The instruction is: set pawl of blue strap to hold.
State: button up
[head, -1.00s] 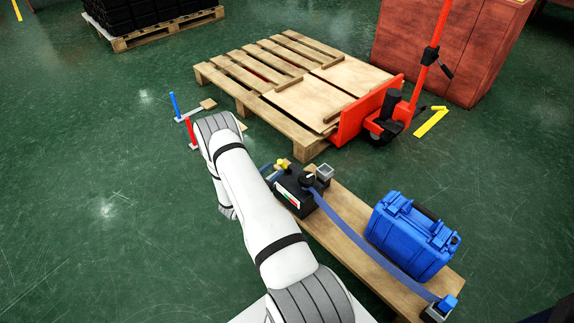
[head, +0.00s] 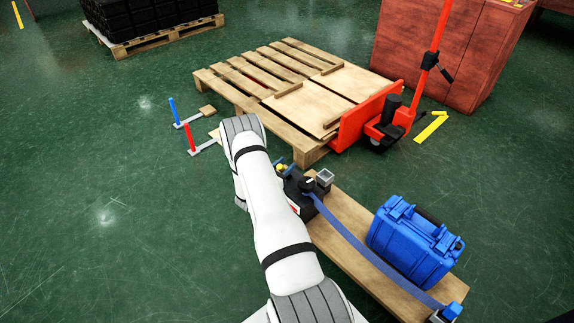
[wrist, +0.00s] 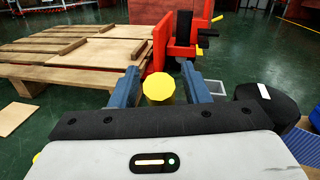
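The blue strap (head: 365,252) runs from a black ratchet body (head: 312,200) along a wooden board to an anchor at its near right end. In the wrist view the strap (wrist: 303,145) shows at the right edge, beside a rounded black part (wrist: 265,105). A yellow knob (head: 281,167) shows at the far end of the ratchet, partly behind my arm. In the wrist view my gripper (wrist: 160,70) is open, with one finger on each side of the yellow knob (wrist: 160,88). Narrow gaps seem to separate knob and fingers. The head view hides my gripper behind my arm.
A blue case (head: 412,240) stands on the wooden board (head: 350,215). A pallet (head: 250,80) and a red pallet jack (head: 375,115) lie beyond. Red and blue upright levers (head: 191,138) stand at the left.

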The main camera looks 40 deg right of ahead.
grip_shut()
